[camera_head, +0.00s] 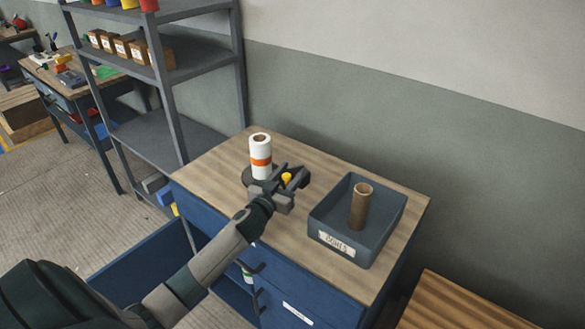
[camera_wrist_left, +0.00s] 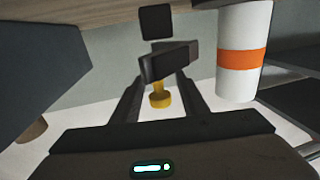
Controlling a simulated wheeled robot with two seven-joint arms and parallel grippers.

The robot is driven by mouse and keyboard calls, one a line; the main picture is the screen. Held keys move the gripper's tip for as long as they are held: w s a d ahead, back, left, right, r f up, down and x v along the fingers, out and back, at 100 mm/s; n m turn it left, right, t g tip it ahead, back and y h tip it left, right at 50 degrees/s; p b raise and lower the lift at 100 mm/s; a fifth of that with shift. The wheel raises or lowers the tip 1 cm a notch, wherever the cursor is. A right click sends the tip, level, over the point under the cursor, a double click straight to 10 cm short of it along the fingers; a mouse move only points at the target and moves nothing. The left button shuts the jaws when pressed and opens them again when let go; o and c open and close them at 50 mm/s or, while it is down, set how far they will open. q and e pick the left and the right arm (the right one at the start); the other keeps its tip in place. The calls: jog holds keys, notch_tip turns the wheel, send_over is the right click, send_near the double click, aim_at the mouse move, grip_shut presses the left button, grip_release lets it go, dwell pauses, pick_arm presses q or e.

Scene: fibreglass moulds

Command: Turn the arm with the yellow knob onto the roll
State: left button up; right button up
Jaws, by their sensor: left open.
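The roll (camera_head: 260,160) is white with an orange band and stands upright on a dark round base (camera_head: 247,178) on the cabinet top. The yellow knob (camera_head: 287,177) is just right of the roll. In the left wrist view the knob (camera_wrist_left: 160,98) appears between my fingers, beside a dark bar (camera_wrist_left: 168,61) that looks like its arm. My left gripper (camera_head: 293,175) is open around the knob; contact cannot be told. The arm is largely hidden in the head view. My right gripper is out of view.
A grey bin (camera_head: 330,223) with a brown tube (camera_head: 361,205) standing in it is right of the gripper. Grey shelving (camera_head: 168,95) rises behind left. The front right of the cabinet top (camera_head: 375,282) is clear. A slatted wooden surface (camera_head: 450,305) is at lower right.

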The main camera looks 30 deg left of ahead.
pick_arm(q)
jog(key=shift+w, duration=0.6)
jog(key=shift+c, duration=0.2)
grip_shut()
